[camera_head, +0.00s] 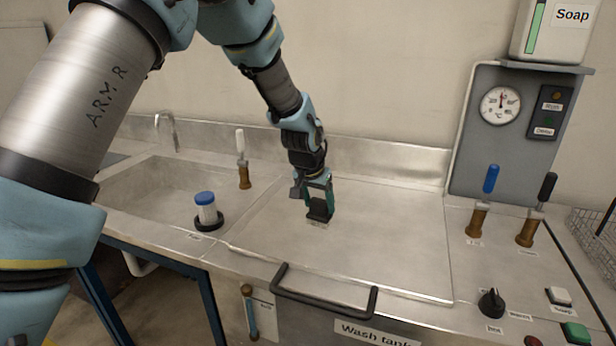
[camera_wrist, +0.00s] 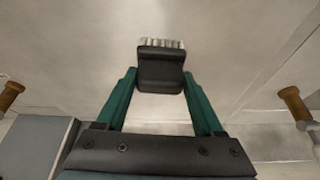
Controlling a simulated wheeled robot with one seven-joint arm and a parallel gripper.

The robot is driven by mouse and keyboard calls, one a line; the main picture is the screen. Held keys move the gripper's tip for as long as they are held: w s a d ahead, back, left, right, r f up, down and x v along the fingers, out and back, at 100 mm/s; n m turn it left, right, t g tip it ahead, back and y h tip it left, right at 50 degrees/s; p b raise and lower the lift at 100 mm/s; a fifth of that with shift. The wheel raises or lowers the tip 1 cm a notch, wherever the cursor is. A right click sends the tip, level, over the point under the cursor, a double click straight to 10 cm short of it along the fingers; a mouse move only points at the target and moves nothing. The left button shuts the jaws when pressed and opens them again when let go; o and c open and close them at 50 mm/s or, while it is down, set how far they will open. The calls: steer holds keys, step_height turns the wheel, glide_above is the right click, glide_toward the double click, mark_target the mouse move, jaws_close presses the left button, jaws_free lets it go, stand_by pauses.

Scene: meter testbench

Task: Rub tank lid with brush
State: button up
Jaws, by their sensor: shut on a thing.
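My gripper (camera_head: 317,191) is shut on the brush, over the left-middle part of the tank lid. The brush (camera_head: 319,209) has a dark block; in the wrist view the block (camera_wrist: 161,70) sits between the two green fingers, with pale bristles along its far edge. The tank lid (camera_head: 390,225) is a flat steel plate with a black bar handle (camera_head: 322,298) at its front edge. The brush is at or just above the lid; I cannot tell whether the bristles touch it. The label on the tank front reads "Wash tank".
Blue-handled (camera_head: 490,180) and black-handled (camera_head: 546,187) valves stand to the right, below a gauge (camera_head: 500,105). The lid's right part is clear.

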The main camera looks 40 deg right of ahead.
steer(key=shift+r+p, duration=2.25)
steer(key=shift+r, duration=1.85)
